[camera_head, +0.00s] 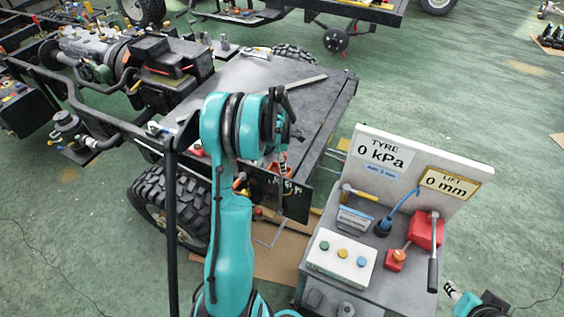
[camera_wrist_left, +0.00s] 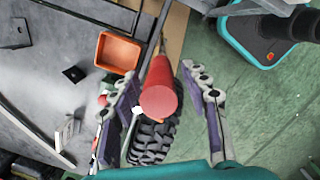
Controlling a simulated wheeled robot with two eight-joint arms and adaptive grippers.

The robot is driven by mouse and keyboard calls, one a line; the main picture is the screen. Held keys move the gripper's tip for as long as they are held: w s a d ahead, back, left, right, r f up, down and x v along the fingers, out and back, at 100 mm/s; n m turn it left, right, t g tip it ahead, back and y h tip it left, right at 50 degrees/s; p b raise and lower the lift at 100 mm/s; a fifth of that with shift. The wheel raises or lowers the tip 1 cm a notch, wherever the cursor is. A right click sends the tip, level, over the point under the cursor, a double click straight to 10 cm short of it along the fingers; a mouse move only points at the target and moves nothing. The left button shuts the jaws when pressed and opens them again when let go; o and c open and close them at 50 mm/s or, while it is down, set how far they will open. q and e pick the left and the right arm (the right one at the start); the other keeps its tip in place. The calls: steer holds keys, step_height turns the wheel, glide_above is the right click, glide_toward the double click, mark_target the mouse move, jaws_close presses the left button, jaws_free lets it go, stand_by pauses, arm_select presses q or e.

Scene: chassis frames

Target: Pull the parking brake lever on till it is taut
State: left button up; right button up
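In the left wrist view a round red grip (camera_wrist_left: 159,101), which looks like the end of the parking brake lever, points toward the camera. A dark rod (camera_wrist_left: 152,45) runs away behind it. My left gripper (camera_wrist_left: 170,105) is open, with one finger on each side of the grip and gaps showing on both sides. In the head view my left gripper (camera_head: 284,165) is over the near edge of the chassis, where my teal arm hides most of the lever. My right gripper (camera_head: 457,292) is at the lower right, partly visible, away from the chassis.
The chassis deck (camera_head: 318,95) has a black tyre (camera_head: 172,205) at its near corner. An orange tray (camera_wrist_left: 119,52) lies beside the lever. At the right stands a console with a tyre gauge sign (camera_head: 382,152), a button box (camera_head: 342,258) and a red-based lever (camera_head: 427,228).

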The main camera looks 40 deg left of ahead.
arm_select(q)
steer(key=shift+r, duration=0.15)
steer(key=r, duration=0.7)
steer(key=s+r, duration=0.1)
steer(key=r, duration=0.3)
steer(key=shift+a+r, duration=0.25)
steer(key=shift+r, duration=0.1)
steer(key=shift+f, duration=0.1)
steer(key=m, duration=0.1)
steer(key=f+m, duration=0.1)
steer(key=w+f+m, duration=0.1)
steer(key=m, duration=0.1)
steer(key=shift+d+g, duration=0.3)
steer(key=shift+d, duration=0.1)
steer(key=shift+w+f+b, duration=0.15)
steer(key=shift+f+b, duration=0.15)
steer(key=shift+f, duration=0.1)
step_height(320, 180, down, 7)
steer(key=shift+f+b, duration=0.1)
steer(key=shift+b, duration=0.2)
